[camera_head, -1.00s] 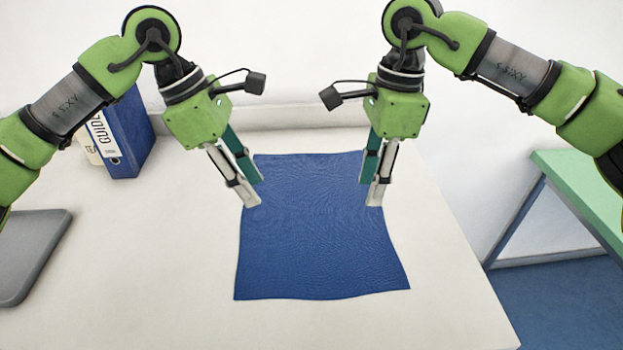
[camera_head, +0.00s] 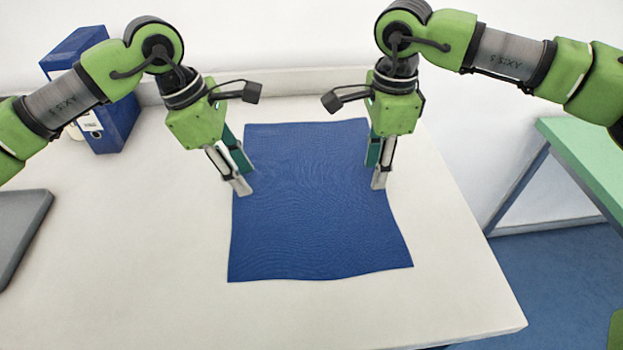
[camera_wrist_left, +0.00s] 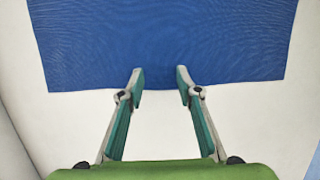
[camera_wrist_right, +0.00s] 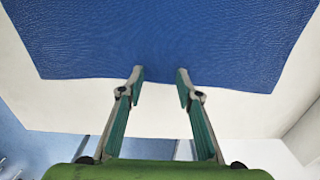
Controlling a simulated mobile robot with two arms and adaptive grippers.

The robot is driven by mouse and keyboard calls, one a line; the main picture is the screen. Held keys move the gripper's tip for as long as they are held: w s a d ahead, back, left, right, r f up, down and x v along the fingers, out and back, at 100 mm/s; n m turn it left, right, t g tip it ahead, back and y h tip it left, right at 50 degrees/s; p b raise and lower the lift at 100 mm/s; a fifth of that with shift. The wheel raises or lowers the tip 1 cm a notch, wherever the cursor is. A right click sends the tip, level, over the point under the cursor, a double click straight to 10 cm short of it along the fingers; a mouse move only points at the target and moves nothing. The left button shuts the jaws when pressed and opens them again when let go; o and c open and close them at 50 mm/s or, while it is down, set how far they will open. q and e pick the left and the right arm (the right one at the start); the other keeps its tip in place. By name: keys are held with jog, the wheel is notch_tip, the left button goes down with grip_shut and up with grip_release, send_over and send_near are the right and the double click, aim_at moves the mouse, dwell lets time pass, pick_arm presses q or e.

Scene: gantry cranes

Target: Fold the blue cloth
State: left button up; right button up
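The blue cloth (camera_head: 312,215) lies spread flat and unfolded on the white table. My left gripper (camera_head: 243,182) is at the cloth's left edge, and my right gripper (camera_head: 377,178) is at its right edge. In the left wrist view, the fingers (camera_wrist_left: 160,78) are apart with their tips over the edge of the cloth (camera_wrist_left: 165,40). In the right wrist view, the fingers (camera_wrist_right: 160,75) are also apart, with tips over the cloth's edge (camera_wrist_right: 160,35). Both grippers are empty. Whether the fingertips touch the cloth cannot be told.
A blue binder (camera_head: 105,110) stands at the table's back left. A grey tray (camera_head: 18,225) lies at the left edge. The white table (camera_head: 440,290) is clear around the cloth. A green-topped table (camera_head: 590,165) stands apart at the right.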

pick_arm(q)
jog(key=shift+f, duration=0.1)
pick_arm(e)
jog(key=shift+f, duration=0.15)
dwell(0.3)
pick_arm(q)
jog(key=shift+f, duration=0.15)
jog(key=c, duration=0.9)
pick_arm(e)
jog(key=shift+f, duration=0.15)
jog(key=c, duration=0.9)
pick_arm(q)
grip_shut()
pick_arm(e)
jog(key=shift+s, duration=0.1)
grip_shut()
pick_arm(q)
jog(key=shift+s, duration=0.1)
pick_arm(e)
jog(key=shift+f, duration=0.15)
